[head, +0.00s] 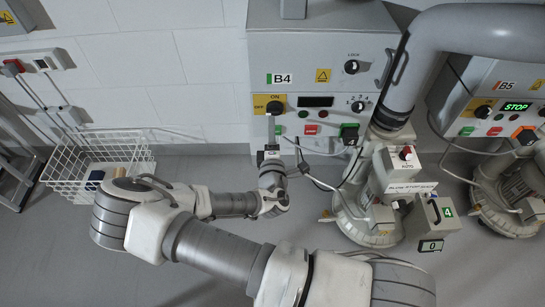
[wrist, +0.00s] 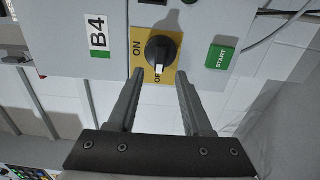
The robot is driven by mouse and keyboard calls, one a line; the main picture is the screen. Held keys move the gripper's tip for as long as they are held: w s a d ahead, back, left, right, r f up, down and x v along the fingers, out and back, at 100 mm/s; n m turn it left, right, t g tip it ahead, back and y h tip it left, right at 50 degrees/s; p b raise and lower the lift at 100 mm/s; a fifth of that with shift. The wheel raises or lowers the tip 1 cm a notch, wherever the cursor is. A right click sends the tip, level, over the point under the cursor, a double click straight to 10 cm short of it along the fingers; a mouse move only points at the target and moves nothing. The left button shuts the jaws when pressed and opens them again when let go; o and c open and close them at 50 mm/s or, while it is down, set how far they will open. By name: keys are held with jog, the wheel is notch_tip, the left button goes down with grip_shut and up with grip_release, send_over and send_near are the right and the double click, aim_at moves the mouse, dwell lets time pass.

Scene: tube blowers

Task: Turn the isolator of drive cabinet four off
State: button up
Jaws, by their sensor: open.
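Drive cabinet B4 (head: 305,75) stands at the back centre with a dark display. Its isolator is a black rotary knob (head: 276,106) on a yellow plate, with ON above and OFF to the left. In the wrist view, which is turned sideways, the knob (wrist: 160,52) has its white pointer at the OFF label. My gripper (wrist: 160,80) is open and empty, its fingers apart and directed at the panel. The knob shows just beyond and between the fingertips, and I see no contact. In the head view my gripper (head: 271,135) is just below the knob.
A green START button (wrist: 220,57) is beside the isolator. Cabinet B5 (head: 510,85) shows a lit STOP.

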jog(key=s+b, duration=0.1)
jog(key=s, duration=1.1)
jog(key=shift+s, duration=0.25)
